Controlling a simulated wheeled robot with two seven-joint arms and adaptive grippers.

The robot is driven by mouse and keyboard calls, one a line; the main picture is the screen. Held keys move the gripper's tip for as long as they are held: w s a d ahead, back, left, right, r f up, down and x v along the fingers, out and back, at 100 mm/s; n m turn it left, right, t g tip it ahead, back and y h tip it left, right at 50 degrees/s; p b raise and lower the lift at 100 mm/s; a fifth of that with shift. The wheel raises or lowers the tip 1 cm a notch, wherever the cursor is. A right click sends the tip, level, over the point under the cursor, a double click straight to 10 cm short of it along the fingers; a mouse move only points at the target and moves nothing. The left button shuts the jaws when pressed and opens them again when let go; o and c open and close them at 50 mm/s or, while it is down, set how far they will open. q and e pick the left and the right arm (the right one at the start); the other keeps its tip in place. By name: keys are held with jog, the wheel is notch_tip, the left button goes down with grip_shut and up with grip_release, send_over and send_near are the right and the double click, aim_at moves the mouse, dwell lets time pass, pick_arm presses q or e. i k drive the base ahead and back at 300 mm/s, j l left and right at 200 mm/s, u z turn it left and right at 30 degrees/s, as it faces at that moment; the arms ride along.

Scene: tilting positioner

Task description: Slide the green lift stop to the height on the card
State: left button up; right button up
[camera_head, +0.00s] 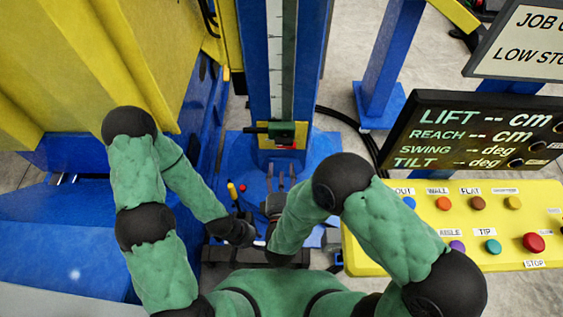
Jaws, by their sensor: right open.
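The green lift stop (284,131) sits low on the scale strip (281,60) of the blue upright column, with a dark bar at its left side. My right gripper (276,175) is open and empty, its two fingers pointing up the column, below the stop and apart from it. My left gripper (258,238) is lower, near the column's foot; it is dark and small, and its jaws are not clear. The card (520,40) at the upper right reads "JOB C" and "LOW STO", cut off by the picture edge, with no height figure visible.
A black display (470,130) shows "LIFT -- cm" and other dashed readings. Below it is a yellow button panel (400,250) with a red stop button (533,242). Yellow and blue machine parts fill the left. A yellow-topped lever (232,190) stands near the column's foot.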

aim_at(276, 128)
jog(key=k+l, duration=0.3)
jog(key=k, duration=0.15)
jog(key=k+l, duration=0.3)
jog(key=k, duration=0.15)
